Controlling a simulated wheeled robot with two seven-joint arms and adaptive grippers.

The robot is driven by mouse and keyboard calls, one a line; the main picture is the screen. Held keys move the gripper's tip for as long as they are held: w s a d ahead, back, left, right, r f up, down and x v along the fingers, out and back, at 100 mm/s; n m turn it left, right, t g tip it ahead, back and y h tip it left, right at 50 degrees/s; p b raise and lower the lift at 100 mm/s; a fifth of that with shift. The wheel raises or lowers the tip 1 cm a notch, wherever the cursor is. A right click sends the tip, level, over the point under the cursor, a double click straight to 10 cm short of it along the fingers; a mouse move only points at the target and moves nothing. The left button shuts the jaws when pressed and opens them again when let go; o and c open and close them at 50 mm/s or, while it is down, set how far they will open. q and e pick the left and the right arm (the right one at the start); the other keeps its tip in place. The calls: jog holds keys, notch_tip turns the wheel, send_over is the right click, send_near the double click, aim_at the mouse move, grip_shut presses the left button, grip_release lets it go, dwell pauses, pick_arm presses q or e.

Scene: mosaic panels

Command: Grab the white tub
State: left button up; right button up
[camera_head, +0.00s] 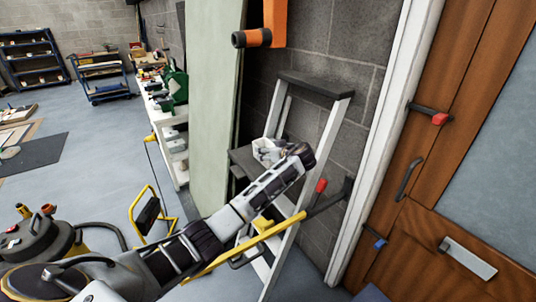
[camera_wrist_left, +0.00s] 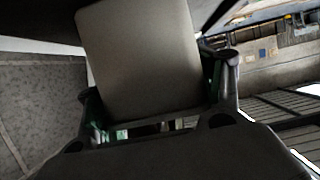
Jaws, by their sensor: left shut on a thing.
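My left arm reaches in from the lower left to the stepladder in the head view. A pale, whitish thing, seemingly the white tub (camera_head: 267,150), shows just behind the end of the arm, over the dark ladder step. The arm hides part of it. In the left wrist view, my left gripper (camera_wrist_left: 158,78) has a finger on either side of the smooth, pale grey face of the tub (camera_wrist_left: 145,55) and is shut on it. I cannot tell whether the tub still touches the step. My right gripper is not in view.
The stepladder (camera_head: 333,125) stands against the block wall, with a pale green panel (camera_head: 212,100) to its left. An orange tool (camera_head: 273,25) hangs above. A brown door (camera_head: 415,245) is at right. A vacuum (camera_head: 35,245) stands lower left. Open floor lies at left.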

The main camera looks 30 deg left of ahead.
pick_arm(q)
notch_tip(320, 180, up, 9)
jog(key=shift+b, duration=0.35)
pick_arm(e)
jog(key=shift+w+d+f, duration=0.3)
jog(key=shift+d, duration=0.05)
